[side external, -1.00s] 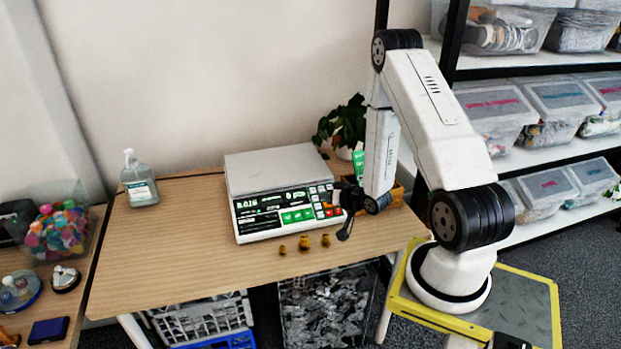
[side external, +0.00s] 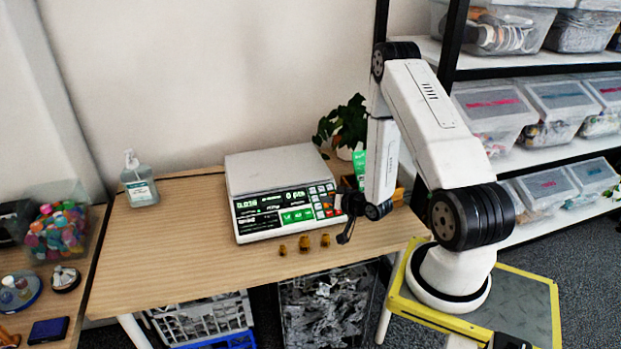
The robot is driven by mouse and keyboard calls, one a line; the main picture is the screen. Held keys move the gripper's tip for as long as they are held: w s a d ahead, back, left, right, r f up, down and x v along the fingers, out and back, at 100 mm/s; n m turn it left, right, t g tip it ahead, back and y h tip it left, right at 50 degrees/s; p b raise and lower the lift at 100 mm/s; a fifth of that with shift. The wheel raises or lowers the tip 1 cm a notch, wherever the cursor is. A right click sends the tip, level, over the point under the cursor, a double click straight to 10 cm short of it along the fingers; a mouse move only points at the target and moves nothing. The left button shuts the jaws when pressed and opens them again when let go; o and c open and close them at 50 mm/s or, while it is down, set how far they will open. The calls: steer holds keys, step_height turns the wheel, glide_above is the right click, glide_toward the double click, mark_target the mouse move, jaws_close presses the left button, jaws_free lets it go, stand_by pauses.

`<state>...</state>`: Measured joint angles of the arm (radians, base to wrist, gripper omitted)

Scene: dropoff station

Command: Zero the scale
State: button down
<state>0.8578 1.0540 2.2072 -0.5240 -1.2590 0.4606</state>
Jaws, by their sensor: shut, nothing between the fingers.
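The scale (side external: 272,168) stands on the wooden table, with a bare grey weighing plate on top. Its front panel has a lit green display (side external: 262,203) and a keypad (side external: 318,200) with white, green and red keys at the right end. The display digits are too small to read surely. My gripper (side external: 345,236) is shut and empty. It points down in front of the keypad's right end, close to the panel; I cannot tell whether it touches a key.
Three small brass-coloured weights (side external: 304,243) stand on the table in front of the scale. A sanitizer bottle (side external: 139,180) stands at the back left. A potted plant (side external: 345,125) is behind my arm. The table's left half (side external: 160,250) is clear.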

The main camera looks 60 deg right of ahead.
steer(key=shift+w+d+f, duration=0.35)
steer(key=shift+f, duration=0.75)
steer(key=shift+w+d+f, duration=0.3)
steer(key=shift+w+f, duration=0.05)
steer(key=shift+f, duration=0.7)
steer(key=shift+w+d+f, duration=0.35)
steer(key=shift+f, duration=0.75)
steer(key=shift+w+d+f, duration=0.2)
steer(key=shift+d+f, duration=0.05)
steer(key=shift+f, duration=0.5)
stand_by(0.7)
steer(key=shift+r, duration=0.2)
steer(key=shift+s+a+r, duration=0.25)
steer(key=shift+r, duration=0.3)
steer(key=shift+r, duration=0.1)
stand_by(0.4)
steer(key=shift+s+a+r, duration=0.25)
steer(key=shift+r, duration=0.5)
steer(key=shift+s+a+r, duration=0.2)
steer(key=shift+r, duration=0.5)
steer(key=shift+s+a+r, duration=0.25)
steer(key=shift+r, duration=0.5)
